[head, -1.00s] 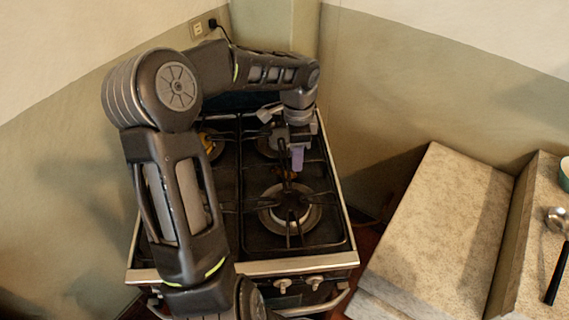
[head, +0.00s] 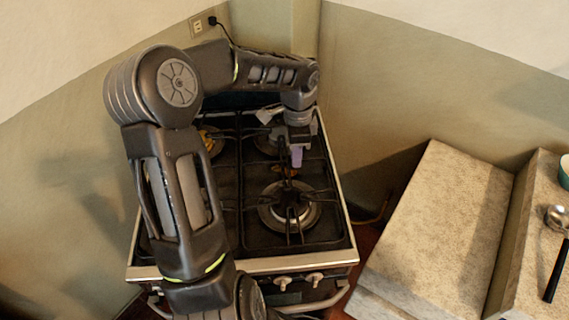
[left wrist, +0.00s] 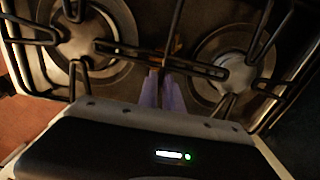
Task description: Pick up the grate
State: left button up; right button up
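The grate (head: 326,189) is a black metal frame with thin bars over the right-hand burners of the stove. It looks level and in place on the stove top. My left gripper (head: 296,158) points down at its middle, between the front and back burners. In the left wrist view the grate's bars (left wrist: 200,68) cross above both burners. The purple fingers of my left gripper (left wrist: 161,82) are close together, with a thin central bar of the grate between them. The fingers hide part of that bar. My right gripper is not in view.
The stove (head: 300,263) has knobs and a rail at its front and stands in a wall corner. My left arm hides much of its left half. A stone counter (head: 440,230) is at the right, with a ladle (head: 555,255) and a teal bowl (head: 565,172).

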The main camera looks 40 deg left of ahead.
pick_arm(q)
grip_shut()
dwell(1.1)
jog(key=shift+r, duration=0.15)
jog(key=shift+w+r, duration=0.1)
jog(key=shift+r, duration=0.75)
notch_tip(320, 180, up, 16)
jog(key=p, duration=0.3)
jog(key=shift+p, duration=0.3)
